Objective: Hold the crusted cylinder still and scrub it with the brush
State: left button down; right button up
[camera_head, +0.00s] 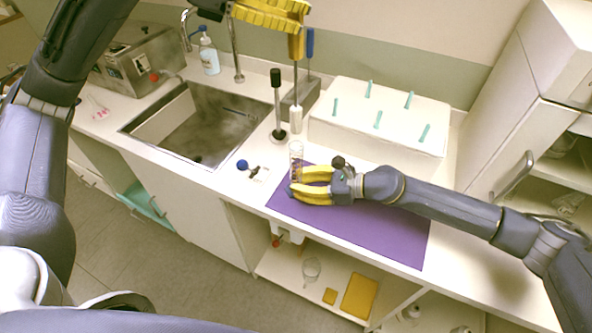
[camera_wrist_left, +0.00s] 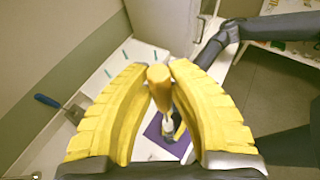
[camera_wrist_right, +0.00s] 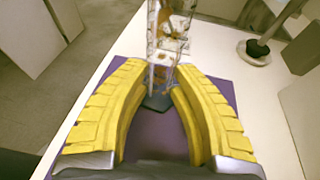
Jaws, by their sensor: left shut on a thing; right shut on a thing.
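A clear cylinder with brown crust (camera_head: 296,152) stands upright at the left end of the purple mat (camera_head: 375,225). My right gripper (camera_head: 298,184) is shut on its lower part; the right wrist view shows the crusted cylinder (camera_wrist_right: 168,38) between the yellow fingertips (camera_wrist_right: 160,88). My left gripper (camera_head: 292,20) is at the top of the head view, shut on the yellow handle of the brush (camera_head: 296,46). The brush hangs upright, its pale head (camera_head: 296,120) above the cylinder's mouth and apart from it. In the left wrist view the handle (camera_wrist_left: 159,75) hides part of what lies below.
A sink (camera_head: 190,125) lies to the left. A black-handled stand (camera_head: 277,95), a blue-handled tool (camera_head: 310,42) in a holder, and a white box with teal pegs (camera_head: 385,125) stand behind the mat. A small blue-topped item (camera_head: 243,165) lies left of the cylinder.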

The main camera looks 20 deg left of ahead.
dwell(0.3)
jog(key=o, duration=0.9)
jog(key=shift+o, duration=0.2)
